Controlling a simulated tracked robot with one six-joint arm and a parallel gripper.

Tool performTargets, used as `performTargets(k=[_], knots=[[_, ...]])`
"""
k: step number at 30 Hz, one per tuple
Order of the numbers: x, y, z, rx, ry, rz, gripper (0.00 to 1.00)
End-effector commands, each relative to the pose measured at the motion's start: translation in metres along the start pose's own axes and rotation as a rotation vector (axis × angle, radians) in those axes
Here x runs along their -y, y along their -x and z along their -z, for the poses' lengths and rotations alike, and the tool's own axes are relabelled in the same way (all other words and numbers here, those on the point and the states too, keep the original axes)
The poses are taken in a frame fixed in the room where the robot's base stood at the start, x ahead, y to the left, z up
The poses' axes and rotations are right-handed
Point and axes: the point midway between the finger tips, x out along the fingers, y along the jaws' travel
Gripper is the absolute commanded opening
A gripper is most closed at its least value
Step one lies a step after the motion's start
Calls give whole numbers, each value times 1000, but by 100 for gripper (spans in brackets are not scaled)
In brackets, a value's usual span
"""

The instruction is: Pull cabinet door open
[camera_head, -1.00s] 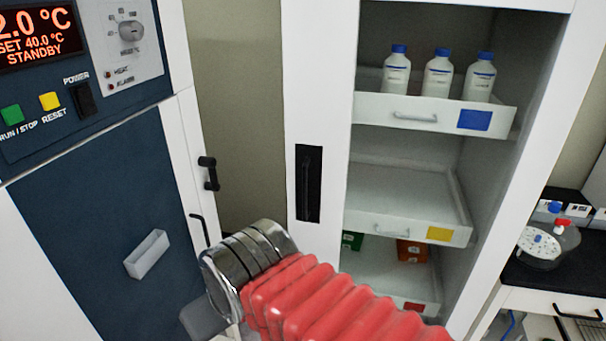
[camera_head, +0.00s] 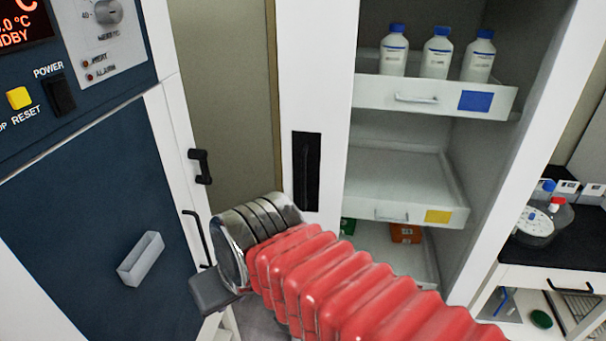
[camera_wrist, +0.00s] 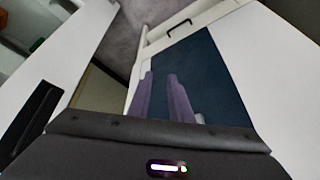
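The white cabinet (camera_head: 365,200) stands at centre right, its right part showing open shelves and drawers. A white door panel (camera_head: 315,60) with a black recessed handle (camera_head: 306,172) is on its left side. The recessed handle also shows at the left of the wrist view (camera_wrist: 38,112). My gripper (camera_wrist: 160,75) shows in the wrist view as two purple-tinted fingers over a dark blue panel. They look close together, and I see nothing held. In the head view my silver wrist and red arm sleeve are in front of the cabinet's lower left, and the fingertips are hidden.
The blue-and-white freeze dryer (camera_head: 80,220) stands close on the left, with black handles and a pale box-shaped pull (camera_head: 141,258). White bottles (camera_head: 436,55) stand in the top drawer. A black-topped bench (camera_head: 535,255) is at the right.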

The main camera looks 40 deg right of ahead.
Motion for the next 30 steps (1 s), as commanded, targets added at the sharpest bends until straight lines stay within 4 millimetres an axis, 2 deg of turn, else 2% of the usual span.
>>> performTargets(k=[3, 9, 14, 23, 30], knots=[[-10, -10, -6, 67, -143, 26, 18], [-16, -28, -17, 200, -469, 107, 18], [-19, -38, -18, 291, -741, 189, 18], [-35, -47, 2, 407, -1247, 386, 18], [-68, -47, 32, 449, -1638, 595, 18]])
